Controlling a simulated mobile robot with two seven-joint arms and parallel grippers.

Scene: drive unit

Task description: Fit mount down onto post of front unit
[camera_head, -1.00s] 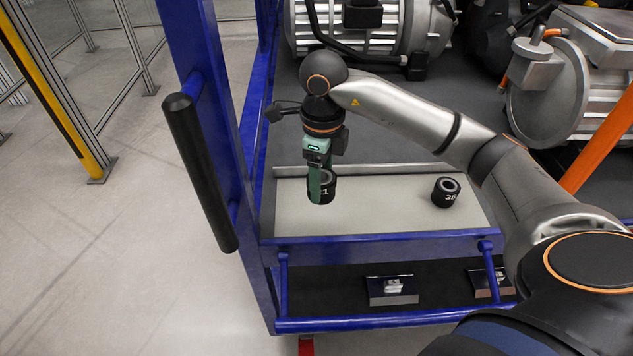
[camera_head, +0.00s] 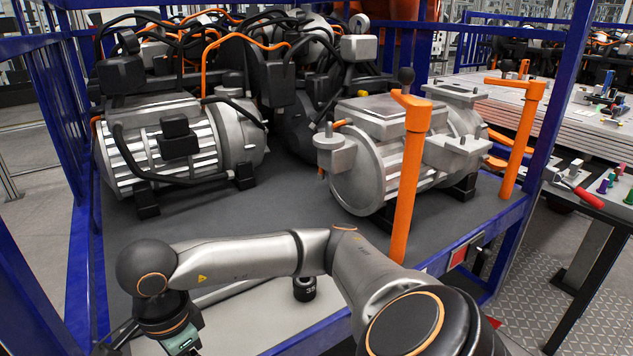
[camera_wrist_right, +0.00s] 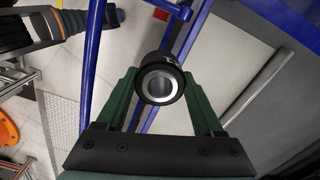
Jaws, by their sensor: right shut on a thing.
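My right gripper (camera_wrist_right: 161,84) is shut on a black ring-shaped mount (camera_wrist_right: 173,67) with a bright metal bore. The mount sits between its green fingers in the right wrist view. In the head view my right gripper's body is at the lower left, with its fingers and the mount below the frame edge. Two silver drive units stand on the grey deck: one at the left (camera_head: 170,150) and one at the right (camera_head: 375,165). I cannot tell which is the front unit or which part is its post. My left gripper is not in view.
A second black mount (camera_head: 304,293) stands on the pale tray (camera_head: 250,325), partly behind my arm. Orange uprights (camera_head: 408,180) and a blue frame (camera_head: 490,250) edge the deck. Cables and hoses crowd the back. Bare deck (camera_head: 250,215) lies before the units.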

